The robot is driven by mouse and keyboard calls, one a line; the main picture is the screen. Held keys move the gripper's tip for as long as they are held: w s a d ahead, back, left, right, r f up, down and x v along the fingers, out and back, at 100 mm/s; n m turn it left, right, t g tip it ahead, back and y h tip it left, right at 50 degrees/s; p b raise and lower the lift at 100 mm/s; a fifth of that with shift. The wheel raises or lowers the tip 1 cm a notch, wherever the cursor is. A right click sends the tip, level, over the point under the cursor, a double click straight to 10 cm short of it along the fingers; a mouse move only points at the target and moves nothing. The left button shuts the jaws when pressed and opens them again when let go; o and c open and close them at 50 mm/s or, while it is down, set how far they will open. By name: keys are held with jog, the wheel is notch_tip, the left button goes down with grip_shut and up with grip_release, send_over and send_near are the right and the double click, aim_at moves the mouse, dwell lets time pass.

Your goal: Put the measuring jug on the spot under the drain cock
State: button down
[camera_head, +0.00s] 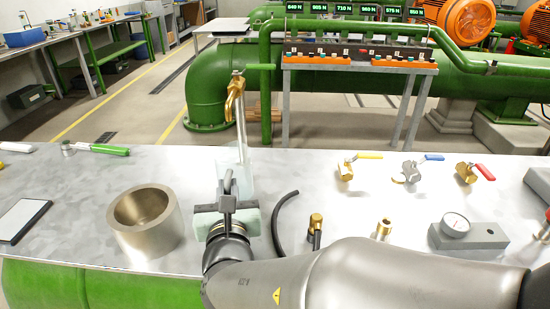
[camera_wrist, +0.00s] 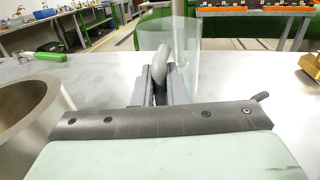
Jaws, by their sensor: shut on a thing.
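The measuring jug (camera_head: 244,179) is clear and see-through, upright, at the middle of the bench beyond my gripper (camera_head: 228,186). In the wrist view, the jug (camera_wrist: 186,60) stands just ahead of my gripper (camera_wrist: 160,78). A brass drain cock (camera_head: 235,96) shows on an upright pipe above and behind the jug in the head view. I cannot tell whether the jug touches the bench. The spot under the cock is not distinguishable, and the jug and my gripper cover part of that area.
A thick-walled metal cup (camera_head: 146,226) stands close left of my gripper. A black curved hose (camera_head: 283,222) lies close right. The bench (camera_head: 180,165) is bare behind the cup.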

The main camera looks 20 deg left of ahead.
jog(key=shift+f+b, duration=0.25)
jog(key=shift+b, duration=0.1)
jog(key=c, duration=1.5)
grip_release()
jog(key=shift+r, duration=0.1)
jog(key=shift+s+d+r+p, duration=0.1)
jog(key=shift+s+r+p, duration=0.1)
jog(key=shift+p, duration=0.2)
jog(key=v, duration=1.1)
jog(key=shift+s+d+b, duration=0.2)
jog(key=shift+s+b, duration=0.05)
jog(key=shift+b, duration=0.1)
